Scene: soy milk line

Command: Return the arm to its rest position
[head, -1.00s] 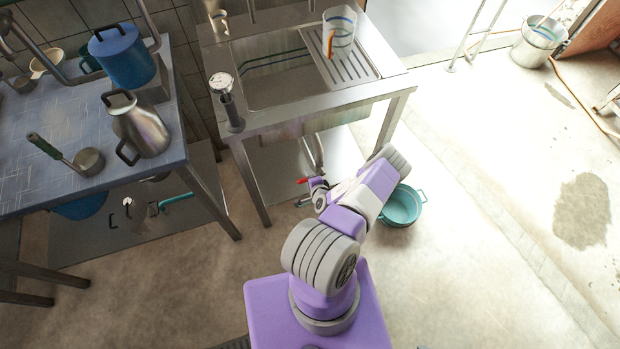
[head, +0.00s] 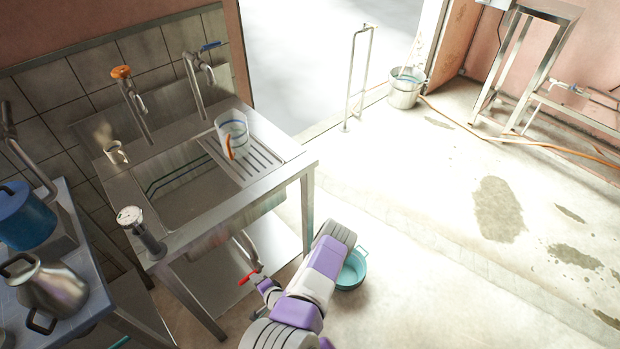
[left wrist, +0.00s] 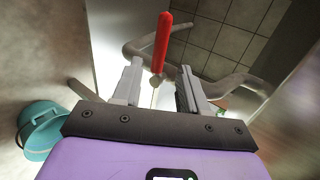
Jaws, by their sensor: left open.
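My left arm (head: 308,290) reaches from the bottom edge towards the space under the sink in the head view. Its gripper (head: 262,284) is small there and partly hidden by the arm. In the left wrist view the gripper (left wrist: 158,86) is open, its two fingers apart. A red handle (left wrist: 161,42) shows beyond and between the fingertips, with a thin pale stem below it; contact cannot be told. The red handle (head: 249,277) also shows beside the gripper in the head view, by a pipe under the sink. My right gripper is in neither view.
The steel sink (head: 185,195) stands above and left of my arm, with a clear jug (head: 231,138) on its drainboard. A teal pot (head: 352,270) sits on the floor right beside my arm. A blue table (head: 85,265) stands at left.

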